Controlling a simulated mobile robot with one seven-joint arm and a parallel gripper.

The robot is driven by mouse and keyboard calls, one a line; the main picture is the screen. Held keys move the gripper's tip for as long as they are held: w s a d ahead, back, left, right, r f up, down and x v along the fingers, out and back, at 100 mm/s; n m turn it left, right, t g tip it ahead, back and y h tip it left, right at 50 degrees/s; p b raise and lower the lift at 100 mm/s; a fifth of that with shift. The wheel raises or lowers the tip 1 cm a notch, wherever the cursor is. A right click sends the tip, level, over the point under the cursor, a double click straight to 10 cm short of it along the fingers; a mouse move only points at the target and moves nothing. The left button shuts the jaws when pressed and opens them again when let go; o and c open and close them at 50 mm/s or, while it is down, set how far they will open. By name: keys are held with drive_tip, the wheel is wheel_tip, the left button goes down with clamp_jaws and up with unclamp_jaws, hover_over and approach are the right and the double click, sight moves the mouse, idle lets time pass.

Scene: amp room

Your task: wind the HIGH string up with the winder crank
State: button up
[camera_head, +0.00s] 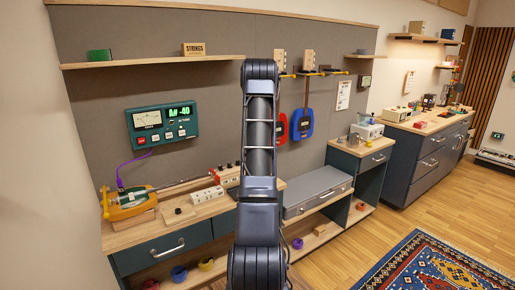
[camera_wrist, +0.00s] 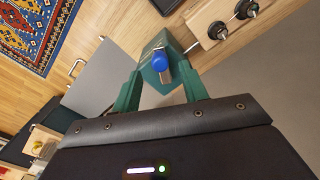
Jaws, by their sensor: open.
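A teal piece with a blue knob (camera_wrist: 159,62), which looks like the winder crank, shows between my fingers in the wrist view. My gripper (camera_wrist: 160,70) has green fingers, open on either side of it; I cannot tell whether they touch it. Beyond it is a wooden headstock (camera_wrist: 213,25) with dark tuning pegs. In the head view my arm hides the gripper and the crank. Which string is HIGH cannot be told. The wall tuner (camera_head: 162,125) reads about A# -40.
The wooden bench (camera_head: 150,232) also holds a white socket strip (camera_head: 206,195). A grey case (camera_head: 318,190) lies right of my arm. A patterned rug (camera_head: 430,265) lies on the floor at right.

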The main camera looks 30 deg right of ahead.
wheel_tip(320, 180, up, 7)
drive_tip(key=shift+r, duration=0.15)
idle(0.6)
drive_tip(key=s+a+r+n+t, duration=0.1)
drive_tip(key=s+a+r, duration=0.4)
drive_tip(key=a, duration=0.4)
drive_tip(key=s+a+r+n, duration=0.1)
drive_tip(key=s+a+r, duration=0.4)
drive_tip(key=a, duration=0.4)
drive_tip(key=s+a+r+n+t, duration=0.1)
drive_tip(key=s+a+r, duration=0.4)
drive_tip(key=a, duration=0.5)
drive_tip(key=s+a+n+t, duration=0.1)
drive_tip(key=s+a, duration=0.9)
drive_tip(key=s, duration=0.3)
drive_tip(key=s+a+f+n, duration=0.1)
drive_tip(key=s+a+f, duration=0.2)
drive_tip(key=s, duration=0.5)
drive_tip(key=s+a+f+n+t, duration=0.1)
drive_tip(key=s+a+f, duration=0.2)
drive_tip(key=s, duration=0.4)
drive_tip(key=shift+s+a+f+t, duration=0.2)
drive_tip(key=shift+s+a+t, duration=0.15)
drive_tip(key=shift+a, duration=0.2)
